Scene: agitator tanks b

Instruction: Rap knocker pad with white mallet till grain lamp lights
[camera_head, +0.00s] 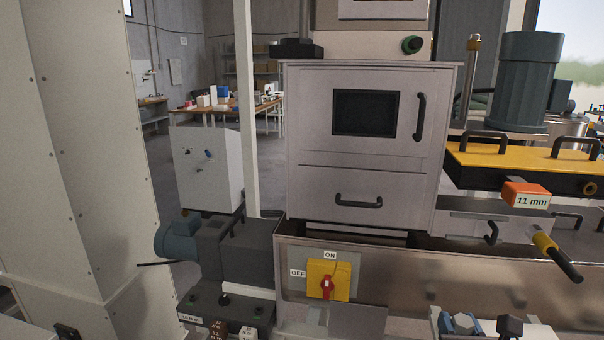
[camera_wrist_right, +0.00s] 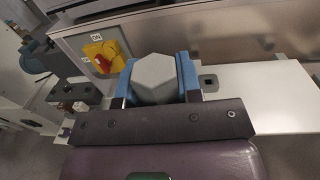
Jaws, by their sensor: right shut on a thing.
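My right gripper (camera_head: 461,323) is at the bottom edge of the head view, over a white shelf. In the right wrist view its blue fingers (camera_wrist_right: 156,80) are shut on a pale grey hexagonal block (camera_wrist_right: 153,78). Whether this block is part of the white mallet I cannot tell; any handle is hidden. I cannot single out a knocker pad or a lit grain lamp. My left gripper is not in view.
A yellow switch plate with red knob (camera_head: 327,281) is on the steel front, left of my right gripper. A dark square post (camera_wrist_right: 209,82) stands on the white shelf (camera_wrist_right: 265,95). A yellow-handled lever (camera_head: 556,257) juts out at the right. A motor (camera_head: 215,245) is at the left.

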